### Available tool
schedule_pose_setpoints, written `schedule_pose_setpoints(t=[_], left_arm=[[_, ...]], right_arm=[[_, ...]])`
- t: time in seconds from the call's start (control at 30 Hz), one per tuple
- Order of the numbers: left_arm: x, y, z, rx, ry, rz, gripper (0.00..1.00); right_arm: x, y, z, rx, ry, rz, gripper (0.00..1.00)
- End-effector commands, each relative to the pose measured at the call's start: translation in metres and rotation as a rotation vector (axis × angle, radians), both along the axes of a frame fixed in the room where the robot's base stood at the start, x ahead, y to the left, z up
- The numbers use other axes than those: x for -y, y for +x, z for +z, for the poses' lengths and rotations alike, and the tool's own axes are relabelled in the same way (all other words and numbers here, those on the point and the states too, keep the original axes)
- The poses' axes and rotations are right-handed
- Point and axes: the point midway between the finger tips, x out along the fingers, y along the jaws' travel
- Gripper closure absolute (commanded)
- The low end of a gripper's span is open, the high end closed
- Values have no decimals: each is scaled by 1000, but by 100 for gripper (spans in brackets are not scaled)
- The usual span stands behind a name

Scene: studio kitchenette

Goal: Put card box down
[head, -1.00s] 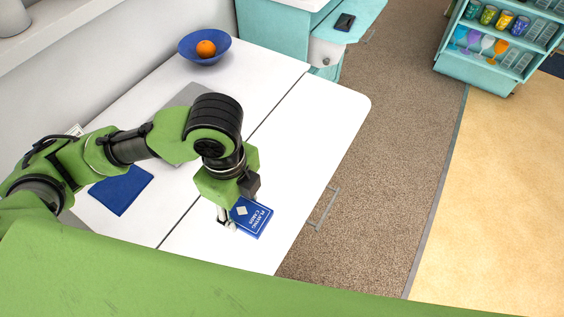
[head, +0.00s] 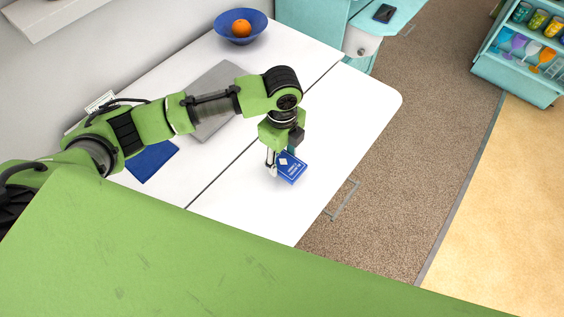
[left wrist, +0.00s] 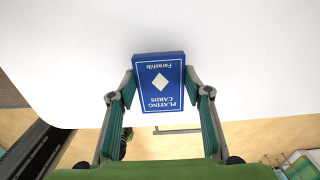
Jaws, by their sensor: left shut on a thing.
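The card box (head: 292,170) is a blue box of playing cards with a white diamond on its face. In the head view it is at my left gripper (head: 272,163), over the right part of the white table (head: 335,120). The left wrist view shows the card box (left wrist: 159,84) between the two fingers of the left gripper (left wrist: 159,88), which touch its sides. I cannot tell whether the box rests on the tabletop or hangs just above it. My right gripper is in neither view.
A blue bowl (head: 222,34) with an orange (head: 242,28) stands at the table's far end. A grey flat panel (head: 215,85) and a blue cloth (head: 152,160) lie on the left half. The tabletop around the box is clear. A shelf with cups (head: 540,70) stands far right.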

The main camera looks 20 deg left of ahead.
Motion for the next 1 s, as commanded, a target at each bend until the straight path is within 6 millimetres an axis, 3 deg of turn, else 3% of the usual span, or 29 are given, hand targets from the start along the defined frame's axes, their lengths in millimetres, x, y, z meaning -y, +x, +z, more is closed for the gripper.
schedule_pose_setpoints(t=[0.2, 0.57, 0.6, 0.63, 1.0], left_arm=[[0, -1, -28, -3, 1, 0, 77], [0, -1, -33, -1, 0, 1, 77], [0, -1, -33, -1, 1, 0, 47], [0, -1, -33, -1, 1, 0, 39], [0, -1, -31, 0, 1, 0, 38]], right_arm=[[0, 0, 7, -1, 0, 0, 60], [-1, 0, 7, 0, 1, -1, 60], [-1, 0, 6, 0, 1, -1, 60], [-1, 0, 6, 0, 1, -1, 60], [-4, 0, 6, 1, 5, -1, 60]])
